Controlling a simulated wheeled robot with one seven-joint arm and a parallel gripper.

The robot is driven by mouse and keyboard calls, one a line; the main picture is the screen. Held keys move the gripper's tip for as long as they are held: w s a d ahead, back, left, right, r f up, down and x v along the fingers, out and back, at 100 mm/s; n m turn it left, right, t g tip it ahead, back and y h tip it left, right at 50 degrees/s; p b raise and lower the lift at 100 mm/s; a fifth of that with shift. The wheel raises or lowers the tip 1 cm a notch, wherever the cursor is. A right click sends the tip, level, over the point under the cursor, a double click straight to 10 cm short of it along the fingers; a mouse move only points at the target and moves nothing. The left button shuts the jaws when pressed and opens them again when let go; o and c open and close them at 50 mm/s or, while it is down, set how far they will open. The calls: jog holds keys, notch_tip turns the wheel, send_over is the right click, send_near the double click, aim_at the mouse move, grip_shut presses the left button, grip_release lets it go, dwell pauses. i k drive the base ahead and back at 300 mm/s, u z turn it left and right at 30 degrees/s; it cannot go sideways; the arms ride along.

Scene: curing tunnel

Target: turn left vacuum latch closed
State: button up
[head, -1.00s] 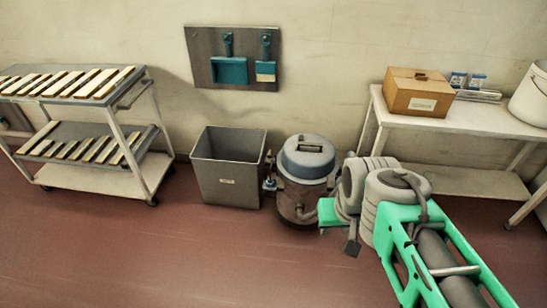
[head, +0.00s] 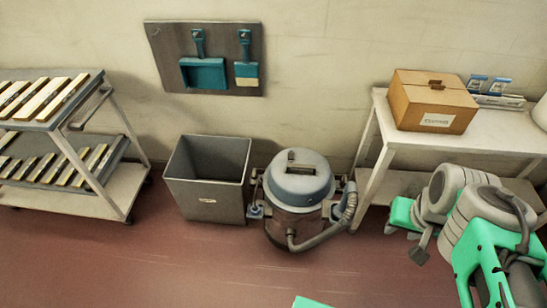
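The vacuum (head: 297,195) stands on the floor near the wall, with a blue-grey domed lid and a shiny drum. Its left latch (head: 256,210) is a small blue-grey piece on the drum's left side, beside the bin. It is too small to tell whether it is open or closed. A grey hose (head: 345,215) curves down the vacuum's right side and front. My arm shows at the lower right, apart from the vacuum in the picture. I cannot make out my gripper's fingers in this view.
A grey bin (head: 208,178) stands close to the vacuum's left. A cart (head: 125,190) with loaded trays is at the left. A white table (head: 490,132) bearing a cardboard box (head: 432,101) is at the right. The red floor (head: 190,265) in front is clear.

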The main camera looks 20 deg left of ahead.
aim_at(254, 176)
jog(key=u, duration=0.2)
jog(key=i, duration=0.75)
jog(key=u, duration=1)
jog(key=i, duration=0.45)
jog(key=u, duration=0.4)
